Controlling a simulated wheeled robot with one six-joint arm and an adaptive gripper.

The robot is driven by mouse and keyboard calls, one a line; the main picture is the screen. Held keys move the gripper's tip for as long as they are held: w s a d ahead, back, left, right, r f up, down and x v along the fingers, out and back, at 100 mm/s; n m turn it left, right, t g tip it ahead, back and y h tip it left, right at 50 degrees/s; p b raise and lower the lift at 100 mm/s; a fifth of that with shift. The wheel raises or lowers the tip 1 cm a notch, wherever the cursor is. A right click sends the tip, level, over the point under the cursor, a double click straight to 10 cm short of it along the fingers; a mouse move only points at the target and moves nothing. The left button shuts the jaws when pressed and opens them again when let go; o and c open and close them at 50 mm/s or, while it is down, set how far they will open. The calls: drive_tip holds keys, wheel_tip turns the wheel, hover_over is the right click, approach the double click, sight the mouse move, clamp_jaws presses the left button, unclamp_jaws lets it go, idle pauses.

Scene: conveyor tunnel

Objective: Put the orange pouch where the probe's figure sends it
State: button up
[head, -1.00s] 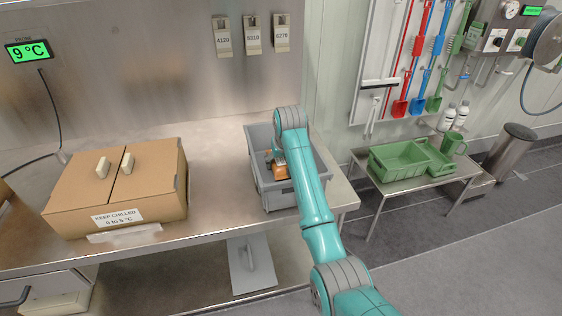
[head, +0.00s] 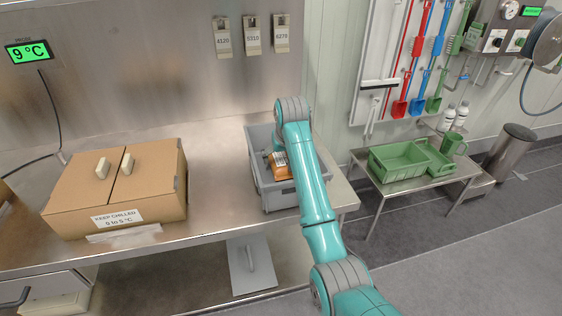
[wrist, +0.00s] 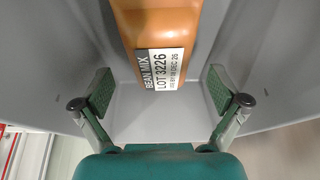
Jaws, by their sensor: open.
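The orange pouch (head: 279,165) lies in the grey crate (head: 281,199) on the steel bench. In the wrist view the pouch (wrist: 160,28) has a label reading BEAN MIX, LOT 3226. My gripper (wrist: 160,92) is open inside the crate, its two pads on either side of the line of the pouch, with the pouch's near end just beyond them. The arm hides part of the crate and pouch in the head view. The probe display (head: 28,52) on the wall reads 9 °C. A closed cardboard box (head: 115,192) at the left is marked KEEP CHILLED, 0 to 5 °C.
Tags 4120 (head: 222,38), 5310 (head: 252,36) and 6270 (head: 281,34) hang on the wall. Green crates (head: 400,174) stand on a side table at the right, beside a green mug (head: 453,143). The bench between the box and grey crate is clear.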

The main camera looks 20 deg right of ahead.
drive_tip(key=v, duration=0.8)
drive_tip(key=shift+r, duration=0.2)
drive_tip(key=shift+s, duration=0.15)
